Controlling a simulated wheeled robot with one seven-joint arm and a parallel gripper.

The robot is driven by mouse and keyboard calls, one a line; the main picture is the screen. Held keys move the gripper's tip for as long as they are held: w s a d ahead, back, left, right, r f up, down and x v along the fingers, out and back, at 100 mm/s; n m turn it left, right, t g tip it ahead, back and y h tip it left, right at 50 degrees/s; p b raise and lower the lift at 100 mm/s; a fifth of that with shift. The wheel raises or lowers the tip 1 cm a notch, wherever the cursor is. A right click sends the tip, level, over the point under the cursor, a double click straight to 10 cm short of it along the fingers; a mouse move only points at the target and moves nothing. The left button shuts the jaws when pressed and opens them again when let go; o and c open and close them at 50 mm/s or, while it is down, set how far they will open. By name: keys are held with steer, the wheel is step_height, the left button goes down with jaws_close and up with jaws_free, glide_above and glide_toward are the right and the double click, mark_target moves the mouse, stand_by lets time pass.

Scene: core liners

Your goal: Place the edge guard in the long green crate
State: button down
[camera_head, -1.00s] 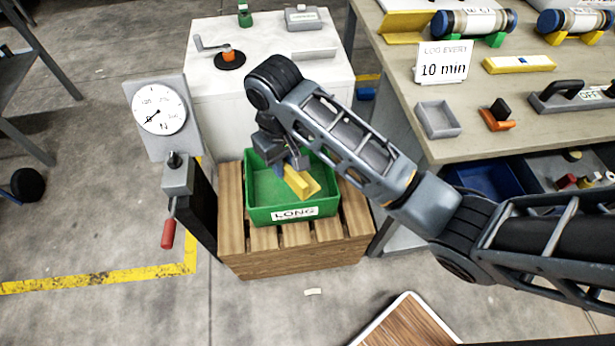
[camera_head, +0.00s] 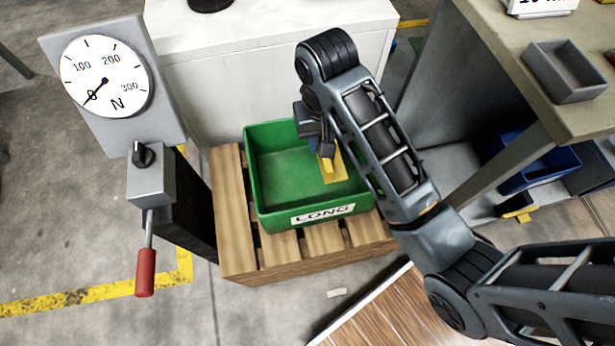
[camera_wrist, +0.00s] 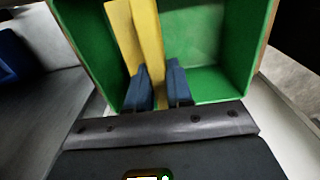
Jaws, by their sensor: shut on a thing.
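The yellow edge guard (camera_head: 333,169) is held in my gripper (camera_head: 325,148), which is over the right part of the long green crate (camera_head: 281,170). The crate has a white "LONG" label on its front wall. In the wrist view, the blue fingers of my gripper (camera_wrist: 160,84) are closed on the edge guard (camera_wrist: 140,38), which extends away from them toward the crate interior (camera_wrist: 205,35). I cannot tell whether the edge guard touches the crate floor. My arm hides part of the crate's right side.
The crate stands on a wooden slatted pallet (camera_head: 232,215). A dial gauge (camera_head: 105,80) and a red-handled lever (camera_head: 146,270) stand to the left. A white cabinet (camera_head: 240,75) is behind. A workbench with a grey tray (camera_head: 566,72) is at right.

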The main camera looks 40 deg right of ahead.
step_height(320, 180, down, 18)
steer(key=b, duration=0.4)
steer(key=shift+r, duration=0.15)
steer(key=c, duration=1)
jaws_free()
step_height(320, 180, up, 12)
steer(key=p, duration=0.3)
steer(key=shift+a, duration=0.1)
